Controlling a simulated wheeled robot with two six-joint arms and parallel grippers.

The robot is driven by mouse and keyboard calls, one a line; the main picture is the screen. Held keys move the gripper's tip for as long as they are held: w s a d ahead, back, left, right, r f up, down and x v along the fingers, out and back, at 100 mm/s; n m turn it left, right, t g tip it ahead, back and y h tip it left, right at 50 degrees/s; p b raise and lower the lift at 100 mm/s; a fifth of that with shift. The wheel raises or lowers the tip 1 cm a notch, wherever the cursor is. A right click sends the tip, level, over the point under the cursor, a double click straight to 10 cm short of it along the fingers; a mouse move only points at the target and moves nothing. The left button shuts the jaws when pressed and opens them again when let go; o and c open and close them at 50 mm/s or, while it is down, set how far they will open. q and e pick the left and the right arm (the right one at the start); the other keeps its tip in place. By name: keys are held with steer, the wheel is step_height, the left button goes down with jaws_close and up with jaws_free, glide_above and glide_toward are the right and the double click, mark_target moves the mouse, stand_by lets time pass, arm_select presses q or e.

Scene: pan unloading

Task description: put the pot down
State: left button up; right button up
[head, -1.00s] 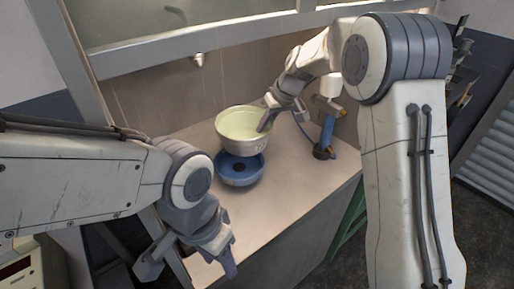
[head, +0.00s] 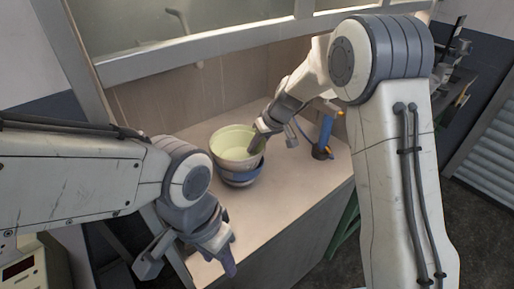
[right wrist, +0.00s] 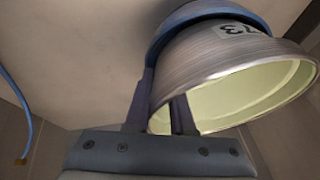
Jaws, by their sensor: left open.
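The pot (head: 229,158) is a pale metal vessel with a yellow-green inside. It is over the blue bowl (head: 242,180) on the counter and hides most of it. I cannot tell whether they touch. My right gripper (head: 258,143) is shut on the pot's rim at its right side. In the right wrist view, the fingers (right wrist: 163,114) straddle the wall of the pot (right wrist: 215,60), which bears a number label. The blue bowl (right wrist: 205,12) shows beyond its base. My left gripper (head: 226,262) is open and empty near the counter's front left edge.
The counter top (head: 275,205) is clear in front of the bowl. A blue upright tool on a dark base (head: 324,135) stands to the right, close to my right arm. A back wall and metal frame (head: 180,62) bound the counter behind.

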steer(key=shift+s+d+f, duration=0.2)
steer(key=shift+s+f, duration=0.15)
steer(key=shift+f, duration=0.25)
steer(key=shift+d+r, duration=0.15)
steer(key=shift+r, duration=0.15)
steer(key=w+v, duration=0.1)
steer(key=v, duration=1)
steer(key=s+a+n+g+h, duration=0.1)
steer(key=s+a, duration=0.3)
steer(key=s, duration=0.4)
steer(key=s+a+g, duration=0.1)
steer(key=s+a, duration=0.2)
steer(key=s, duration=0.5)
steer(key=s+d+f+h, duration=0.1)
steer(key=s+f, duration=0.1)
steer(key=s, duration=0.6)
steer(key=s+d+f+n+g+h, duration=0.1)
steer(key=s+f, duration=0.1)
steer(key=s, duration=0.7)
steer(key=shift+s+d+f+b, duration=0.15)
steer(key=shift+d+f+b, duration=0.1)
steer(key=shift+f+b, duration=0.1)
